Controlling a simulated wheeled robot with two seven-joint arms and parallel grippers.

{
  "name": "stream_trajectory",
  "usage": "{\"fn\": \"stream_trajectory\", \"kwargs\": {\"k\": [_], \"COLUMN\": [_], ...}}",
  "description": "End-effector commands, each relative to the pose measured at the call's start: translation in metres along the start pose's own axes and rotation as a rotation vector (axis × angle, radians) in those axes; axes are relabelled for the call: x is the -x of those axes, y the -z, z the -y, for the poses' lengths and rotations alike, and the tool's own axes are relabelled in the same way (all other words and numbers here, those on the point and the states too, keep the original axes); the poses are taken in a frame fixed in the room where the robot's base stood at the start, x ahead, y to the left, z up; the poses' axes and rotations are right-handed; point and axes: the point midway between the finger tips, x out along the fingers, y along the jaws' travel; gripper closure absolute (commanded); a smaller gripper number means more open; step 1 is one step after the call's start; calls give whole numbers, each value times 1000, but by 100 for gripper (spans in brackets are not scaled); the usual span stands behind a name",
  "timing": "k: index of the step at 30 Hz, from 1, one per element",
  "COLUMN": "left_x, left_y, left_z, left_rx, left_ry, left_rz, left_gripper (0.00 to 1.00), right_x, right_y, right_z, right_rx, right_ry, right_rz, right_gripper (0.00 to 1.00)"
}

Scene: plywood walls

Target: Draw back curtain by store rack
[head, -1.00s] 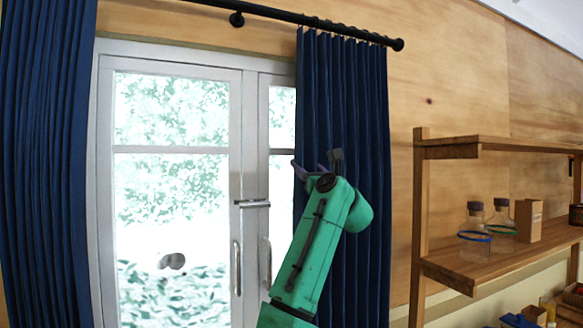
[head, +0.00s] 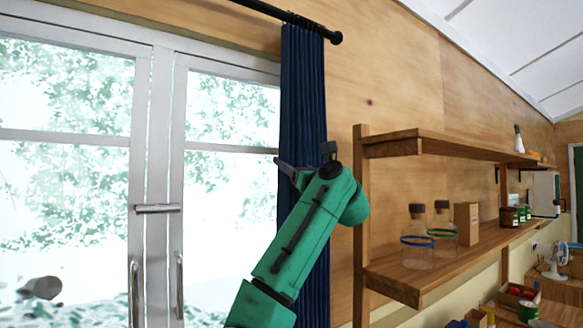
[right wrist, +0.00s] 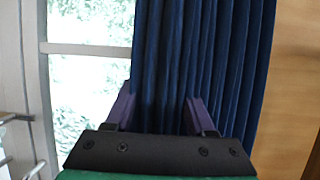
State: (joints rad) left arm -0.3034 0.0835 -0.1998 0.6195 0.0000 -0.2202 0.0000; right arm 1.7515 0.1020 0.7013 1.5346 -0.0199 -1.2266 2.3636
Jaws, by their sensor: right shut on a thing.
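The dark blue curtain (head: 303,100) hangs in narrow, bunched folds from the black rod (head: 290,18), at its right end beside the store rack (head: 361,215). My right gripper (head: 303,168) is at the curtain about halfway down the picture, partly hidden by its own green arm. In the right wrist view its purple fingers (right wrist: 160,108) are shut on folds of the curtain (right wrist: 195,60). The glazed double door (head: 160,170) stands uncovered left of the curtain. My left gripper is not in view.
The rack's shelves jut out just right of my right arm. Its lower shelf holds glass bottles (head: 417,250) and a cardboard box (head: 466,224). A bench with a fan (head: 553,258) lies farther right. Plywood wall fills the gap between curtain and rack.

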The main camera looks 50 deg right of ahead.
Motion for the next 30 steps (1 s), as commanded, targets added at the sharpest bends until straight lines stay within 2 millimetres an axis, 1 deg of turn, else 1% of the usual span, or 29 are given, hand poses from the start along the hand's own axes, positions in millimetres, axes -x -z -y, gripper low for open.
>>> {"fn": "stream_trajectory", "kwargs": {"k": [2,5,6,7,8,17,20,23,26,27,30], "left_x": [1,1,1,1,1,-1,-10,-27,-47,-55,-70], "left_y": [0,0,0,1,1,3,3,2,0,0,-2], "left_z": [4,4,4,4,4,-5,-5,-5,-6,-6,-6], "left_rx": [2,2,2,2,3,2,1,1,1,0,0], "left_ry": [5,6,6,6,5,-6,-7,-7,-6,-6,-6], "left_rz": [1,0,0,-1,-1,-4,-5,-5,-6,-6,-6], "left_gripper": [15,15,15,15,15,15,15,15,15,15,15], "right_x": [0,0,-1,-1,-1,0,10,31,62,75,104], "right_y": [0,0,0,0,0,0,2,6,8,8,6], "right_z": [-1,-1,-1,-1,-1,-1,0,0,0,0,0], "right_rx": [5,6,6,6,6,5,5,4,5,5,4], "right_ry": [-2,-2,-2,-2,-2,-2,0,0,1,2,1], "right_rz": [-1,-1,-1,-1,-1,0,2,5,7,7,7], "right_gripper": [100,100,34,22,15,15,15,15,15,15,15]}}
